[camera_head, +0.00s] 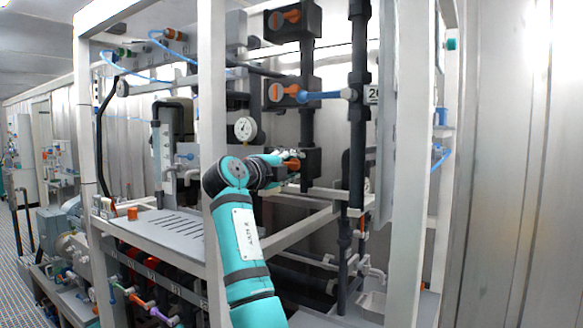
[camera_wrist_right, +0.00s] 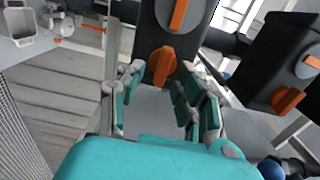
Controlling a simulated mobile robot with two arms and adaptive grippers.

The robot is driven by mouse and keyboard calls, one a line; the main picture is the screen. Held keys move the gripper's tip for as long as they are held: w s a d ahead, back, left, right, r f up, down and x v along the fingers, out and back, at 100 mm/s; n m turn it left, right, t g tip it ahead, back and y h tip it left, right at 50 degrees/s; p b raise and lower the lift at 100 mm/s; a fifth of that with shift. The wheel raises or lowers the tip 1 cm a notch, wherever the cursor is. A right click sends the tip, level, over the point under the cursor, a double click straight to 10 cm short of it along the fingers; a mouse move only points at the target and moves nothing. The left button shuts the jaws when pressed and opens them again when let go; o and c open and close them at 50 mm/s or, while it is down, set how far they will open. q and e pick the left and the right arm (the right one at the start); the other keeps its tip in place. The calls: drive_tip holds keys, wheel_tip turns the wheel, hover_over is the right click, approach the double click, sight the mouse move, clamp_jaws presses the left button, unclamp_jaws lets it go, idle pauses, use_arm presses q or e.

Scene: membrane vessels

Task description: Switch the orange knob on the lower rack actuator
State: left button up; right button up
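The lower rack actuator (camera_head: 312,160) is a black box on the dark vertical pipe. Its orange knob (camera_head: 291,164) is partly hidden by my right gripper (camera_head: 282,157), which is right in front of it. In the right wrist view, an orange knob (camera_wrist_right: 162,65) on the black actuator body (camera_wrist_right: 145,40) lies ahead, between the fingers of my right gripper (camera_wrist_right: 163,88). The fingers are spread apart, with space on both sides of the knob, and hold nothing. I cannot tell how far the fingertips are from the knob. My left gripper is not in view.
Two more actuators with orange knobs stand higher on the rack, a middle one (camera_head: 276,92) and a top one (camera_head: 291,16). A pressure gauge (camera_head: 245,129) is left of the gripper. A white frame post (camera_head: 408,150) stands to the right. Another black actuator (camera_wrist_right: 285,65) shows right in the wrist view.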

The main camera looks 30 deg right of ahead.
drive_tip(key=v, duration=1.2)
drive_tip(key=shift+f, duration=0.1)
